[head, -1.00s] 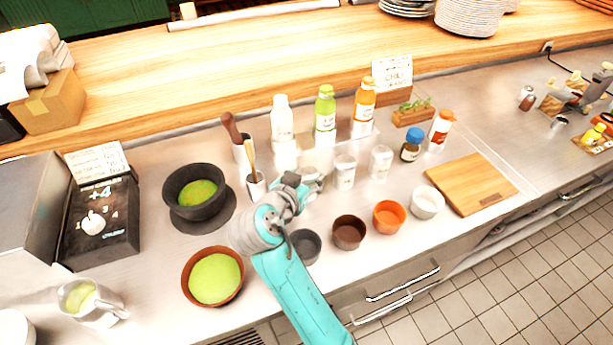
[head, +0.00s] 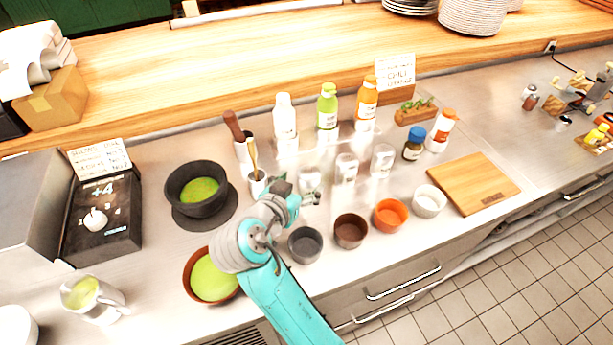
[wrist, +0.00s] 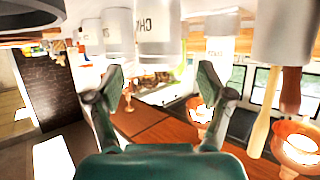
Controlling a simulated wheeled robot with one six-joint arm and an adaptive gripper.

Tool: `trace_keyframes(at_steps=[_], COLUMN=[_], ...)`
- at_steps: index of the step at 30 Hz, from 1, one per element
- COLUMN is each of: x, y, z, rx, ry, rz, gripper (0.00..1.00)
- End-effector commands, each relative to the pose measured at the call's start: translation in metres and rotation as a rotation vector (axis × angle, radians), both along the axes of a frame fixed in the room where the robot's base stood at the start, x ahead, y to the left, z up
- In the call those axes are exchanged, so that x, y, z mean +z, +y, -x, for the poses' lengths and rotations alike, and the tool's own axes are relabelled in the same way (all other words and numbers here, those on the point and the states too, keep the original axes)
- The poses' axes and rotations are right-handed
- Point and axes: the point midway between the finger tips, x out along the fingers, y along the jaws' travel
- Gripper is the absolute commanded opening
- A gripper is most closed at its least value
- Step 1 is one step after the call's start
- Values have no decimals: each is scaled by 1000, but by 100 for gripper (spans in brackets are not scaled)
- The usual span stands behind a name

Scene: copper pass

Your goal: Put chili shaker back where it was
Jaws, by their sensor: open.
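Three pale labelled shakers stand in a row on the counter. The left one (head: 310,180) is closest to my gripper (head: 306,199), which is in front of it and partly covers it. The middle shaker (head: 346,168) and right shaker (head: 382,160) are clear of the arm. In the wrist view, which is upside down, a shaker (wrist: 158,38) with a partly readable label, seemingly with "CH", stands just beyond my fingertips (wrist: 165,85). The fingers are spread and empty, with a gap to it. I cannot fully confirm that it is the chili shaker.
Grey (head: 305,245), brown (head: 350,231), orange (head: 388,215) and white (head: 429,201) bowls line the counter front. A utensil holder (head: 257,184) stands left of the shakers. Tall bottles (head: 327,108) stand behind. A bowl of green (head: 214,276) is beside my arm.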

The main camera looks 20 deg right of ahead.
Motion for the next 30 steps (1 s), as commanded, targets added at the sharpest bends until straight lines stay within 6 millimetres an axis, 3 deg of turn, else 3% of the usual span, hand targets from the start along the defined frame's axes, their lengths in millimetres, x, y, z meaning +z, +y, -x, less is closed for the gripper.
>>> trace_keyframes(at_steps=[6, 12, 30], x=[16, 25, 27], y=[29, 43, 46], z=[27, 42, 45], rx=[4, 1, -1], ry=[-1, 0, 0], rz=[-1, 0, 0], gripper=[79, 79, 79])
